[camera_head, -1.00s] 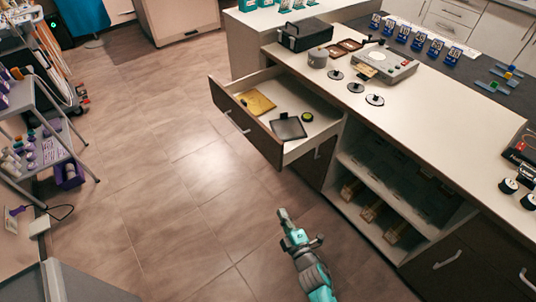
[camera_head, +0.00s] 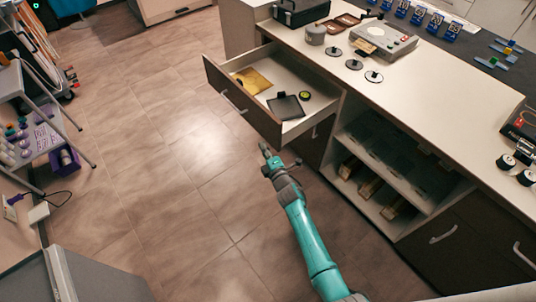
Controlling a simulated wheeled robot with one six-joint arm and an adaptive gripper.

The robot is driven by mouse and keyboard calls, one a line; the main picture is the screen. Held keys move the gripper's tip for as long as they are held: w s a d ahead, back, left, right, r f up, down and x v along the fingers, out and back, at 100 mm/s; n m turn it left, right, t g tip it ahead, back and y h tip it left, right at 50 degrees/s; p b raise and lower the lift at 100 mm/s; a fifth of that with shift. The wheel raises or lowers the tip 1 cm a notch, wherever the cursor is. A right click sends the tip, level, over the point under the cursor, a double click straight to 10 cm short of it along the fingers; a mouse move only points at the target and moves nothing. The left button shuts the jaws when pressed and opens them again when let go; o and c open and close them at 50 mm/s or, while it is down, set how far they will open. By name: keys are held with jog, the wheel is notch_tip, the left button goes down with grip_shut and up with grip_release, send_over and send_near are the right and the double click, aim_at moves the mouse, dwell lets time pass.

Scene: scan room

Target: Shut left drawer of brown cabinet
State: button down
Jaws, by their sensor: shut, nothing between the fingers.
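The brown cabinet (camera_head: 452,238) has a white top and stands on the right. Its left drawer (camera_head: 240,105) is pulled well out, with a brown front and a light handle. Inside the drawer lie a yellow flat item (camera_head: 250,81), a dark square tray-like item (camera_head: 286,107) and a small round yellow-green item (camera_head: 304,95). My gripper (camera_head: 265,149) is shut and empty. In the picture it appears just below the right end of the drawer front, in front of it over the floor. I cannot tell whether it touches the drawer.
A grey device (camera_head: 385,45) and round discs lie on the top. A trolley (camera_head: 30,130) stands at the left. The floor (camera_head: 150,160) between is clear.

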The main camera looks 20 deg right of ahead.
aim_at(269, 135)
jog(key=shift+w+d, duration=0.9)
jog(key=shift+w, duration=0.3)
jog(key=shift+w+d, duration=0.85)
jog(key=shift+w, duration=0.3)
jog(key=shift+d, duration=0.15)
